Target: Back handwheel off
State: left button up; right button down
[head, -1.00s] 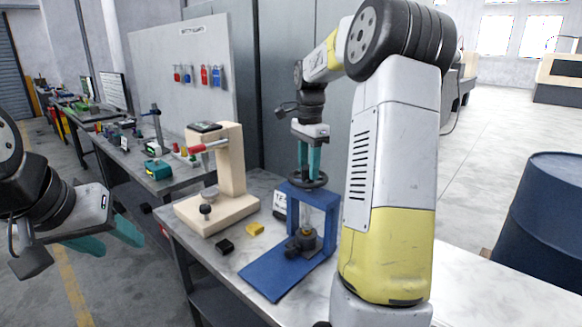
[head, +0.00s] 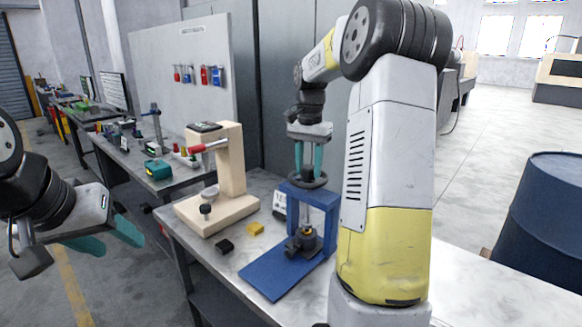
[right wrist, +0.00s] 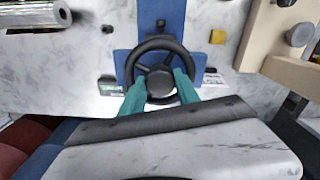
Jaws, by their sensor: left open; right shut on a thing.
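The black handwheel (head: 307,178) sits on top of a blue press frame (head: 329,215) on the bench. In the right wrist view the handwheel (right wrist: 160,48) shows from above, with its rim, spokes and hub. My right gripper (head: 308,170) points down and is shut on the handwheel, with its teal fingers (right wrist: 160,90) at the hub. Below the wheel, a shaft runs down inside the frame to a dark fixture (head: 304,240) on the blue base. My left gripper (head: 110,238) is open and empty at the far left, away from the bench.
A beige stand with a red-handled lever (head: 232,165) is left of the press. A black block (head: 224,246) and a yellow block (head: 255,229) lie in front of it. A blue barrel (head: 545,225) is at the right.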

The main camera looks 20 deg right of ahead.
jog(key=n, duration=1.2)
jog(key=shift+n, duration=0.4)
jog(key=n, duration=1.2)
jog(key=shift+n, duration=0.4)
jog(key=c, duration=1.2)
grip_release()
jog(key=shift+o, duration=0.2)
jog(key=shift+r, duration=0.1)
